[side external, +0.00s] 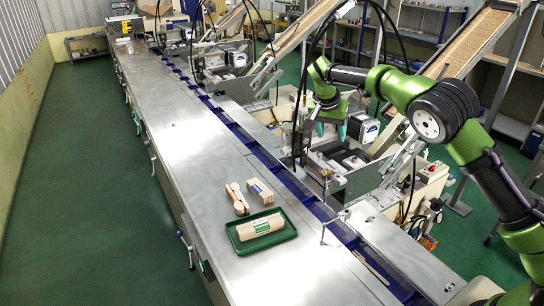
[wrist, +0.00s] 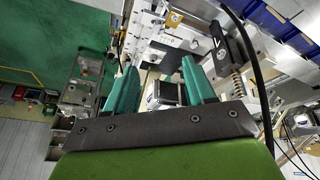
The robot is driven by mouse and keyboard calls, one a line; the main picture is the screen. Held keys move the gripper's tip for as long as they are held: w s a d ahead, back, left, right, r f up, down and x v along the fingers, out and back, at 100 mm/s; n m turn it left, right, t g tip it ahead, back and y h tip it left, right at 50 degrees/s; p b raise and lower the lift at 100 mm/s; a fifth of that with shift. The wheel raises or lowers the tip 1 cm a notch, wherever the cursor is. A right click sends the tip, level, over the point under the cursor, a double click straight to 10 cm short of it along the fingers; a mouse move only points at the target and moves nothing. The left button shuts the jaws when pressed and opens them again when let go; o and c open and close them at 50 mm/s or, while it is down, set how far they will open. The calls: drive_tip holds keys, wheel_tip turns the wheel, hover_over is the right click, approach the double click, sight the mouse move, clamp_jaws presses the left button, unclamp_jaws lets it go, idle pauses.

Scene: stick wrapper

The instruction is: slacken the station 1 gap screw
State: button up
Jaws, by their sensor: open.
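My gripper (side external: 331,131) hangs with its two teal fingers pointing down above the nearest wrapping station (side external: 325,165), beside a boxy motor (side external: 363,127). The fingers are apart with nothing between them. In the wrist view, my gripper (wrist: 158,68) is open, and a grey and black block (wrist: 168,93) shows beyond and between the fingers. A small brass-coloured part (wrist: 173,19) sits on the metal plate above. I cannot tell which part is the station 1 gap screw; it is too small or hidden.
A blue conveyor channel (side external: 288,180) runs along the steel bench (side external: 180,150). A green tray (side external: 236,241) with wrapped sticks, a stick bundle and a small box stand on the bench. In the wrist view, a spring (wrist: 238,82) and black cable (wrist: 262,75) lie right of the fingers.

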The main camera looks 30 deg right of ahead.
drive_tip(key=m, duration=0.2)
approach(336, 170)
drive_tip(key=shift+m, duration=0.3)
drive_tip(key=x, duration=0.8)
drive_tip(key=shift+r, duration=0.1)
drive_tip(key=shift+c, duration=0.3)
drive_tip(key=shift+a, duration=0.1)
clamp_jaws()
